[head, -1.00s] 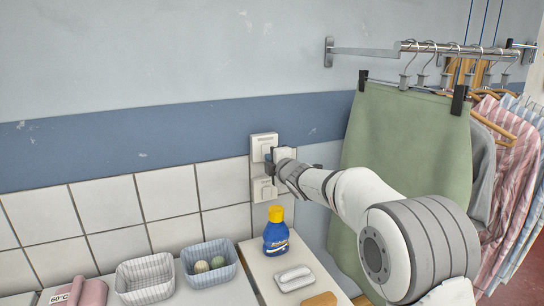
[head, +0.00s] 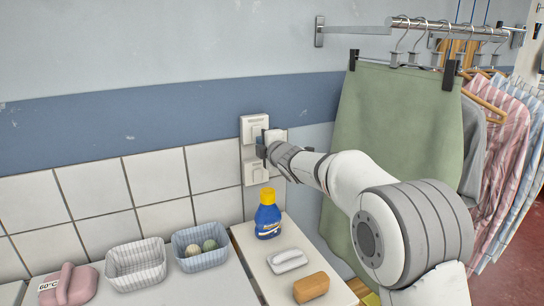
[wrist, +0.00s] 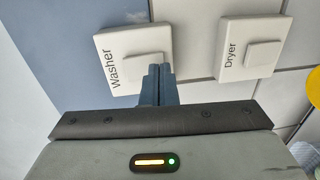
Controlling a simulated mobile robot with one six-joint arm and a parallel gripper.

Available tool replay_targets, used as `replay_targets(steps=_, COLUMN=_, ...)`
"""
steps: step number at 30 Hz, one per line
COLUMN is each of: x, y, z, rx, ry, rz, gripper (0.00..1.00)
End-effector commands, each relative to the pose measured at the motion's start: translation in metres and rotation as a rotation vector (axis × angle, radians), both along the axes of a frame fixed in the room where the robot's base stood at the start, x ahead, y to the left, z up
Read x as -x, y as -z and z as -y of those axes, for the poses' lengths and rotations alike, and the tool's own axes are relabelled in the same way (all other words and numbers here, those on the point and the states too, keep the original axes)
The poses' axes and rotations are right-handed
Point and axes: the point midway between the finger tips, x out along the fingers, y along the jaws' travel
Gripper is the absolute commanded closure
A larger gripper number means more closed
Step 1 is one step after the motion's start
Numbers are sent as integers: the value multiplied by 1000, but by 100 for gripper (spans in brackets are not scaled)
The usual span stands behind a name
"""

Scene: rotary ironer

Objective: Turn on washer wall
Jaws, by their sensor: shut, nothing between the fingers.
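The Washer switch (wrist: 134,56) is a white square plate with a raised rocker, mounted on the wall. In the head view it is the upper plate (head: 247,121) of a stacked pair. The Dryer switch (wrist: 248,48) is a like plate, to the right in the wrist view and below in the head view (head: 256,171). My gripper (wrist: 158,70) is shut and empty. Its fingertips overlap the edge of the Washer rocker nearest the gripper in the wrist view; I cannot tell if they touch. In the head view my gripper (head: 262,145) hides part of the plates.
Below the switches stand a blue bottle with a yellow cap (head: 267,214), a white soap bar (head: 287,260), an orange block (head: 311,287) and two baskets (head: 137,268) (head: 201,256). A green skirt (head: 400,150) hangs beside my arm on the right.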

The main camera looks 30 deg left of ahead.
Motion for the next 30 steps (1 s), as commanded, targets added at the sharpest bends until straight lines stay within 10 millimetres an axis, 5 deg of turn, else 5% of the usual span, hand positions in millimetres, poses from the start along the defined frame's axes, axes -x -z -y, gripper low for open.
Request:
replay_targets(steps=18, x=63, y=15, z=89, rx=-3, ry=2, rz=1, gripper=100)
replay_targets(steps=30, x=75, y=16, z=104, rx=-1, ry=2, rz=0, gripper=100)
